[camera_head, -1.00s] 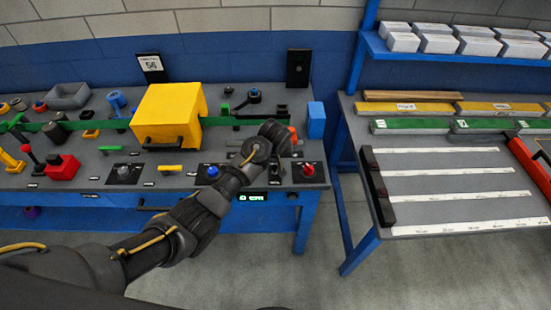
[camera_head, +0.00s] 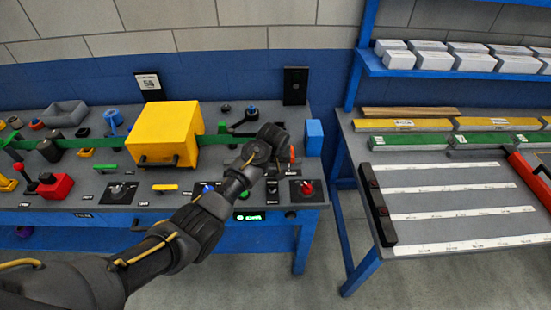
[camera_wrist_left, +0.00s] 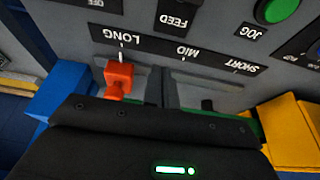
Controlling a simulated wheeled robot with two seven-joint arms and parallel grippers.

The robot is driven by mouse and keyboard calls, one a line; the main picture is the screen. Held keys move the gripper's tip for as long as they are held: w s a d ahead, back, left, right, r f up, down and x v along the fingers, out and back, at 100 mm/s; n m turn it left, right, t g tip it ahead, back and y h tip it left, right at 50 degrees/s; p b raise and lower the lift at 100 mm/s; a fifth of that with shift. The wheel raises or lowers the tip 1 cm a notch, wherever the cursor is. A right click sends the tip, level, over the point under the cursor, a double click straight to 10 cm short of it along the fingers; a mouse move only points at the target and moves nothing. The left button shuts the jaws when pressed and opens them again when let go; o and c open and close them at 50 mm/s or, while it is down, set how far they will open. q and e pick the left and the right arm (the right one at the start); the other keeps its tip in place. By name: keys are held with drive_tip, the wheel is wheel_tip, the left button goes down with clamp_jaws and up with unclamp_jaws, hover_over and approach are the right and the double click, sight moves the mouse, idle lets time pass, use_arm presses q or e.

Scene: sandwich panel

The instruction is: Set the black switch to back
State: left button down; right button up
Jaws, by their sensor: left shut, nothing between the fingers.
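A small black switch (camera_head: 272,187) stands on a plate near the bench's front edge, left of a red knob. Whether its lever leans forward or back is too small to tell. My left gripper (camera_head: 272,135) is over the right part of the bench, beyond the switch; my wrist hides its fingertips in the head view. In the left wrist view my gripper (camera_wrist_left: 168,90) is shut and empty, above the panel beside an orange handle (camera_wrist_left: 119,77) at the LONG mark. The black switch cannot be made out in that view. My right gripper is out of view.
A red knob (camera_head: 306,187) is right of the switch. A blue block (camera_head: 314,138) stands at the bench's right end. A yellow housing (camera_head: 163,135) is left of my arm. A second bench (camera_head: 450,185) stands across a gap on the right.

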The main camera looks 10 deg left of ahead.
use_arm(q)
drive_tip(key=s+b+v, duration=0.1)
drive_tip(key=s+v, duration=0.1)
drive_tip(key=v, duration=0.7)
drive_tip(key=shift+f, duration=0.3)
drive_tip(key=shift+f, duration=0.1)
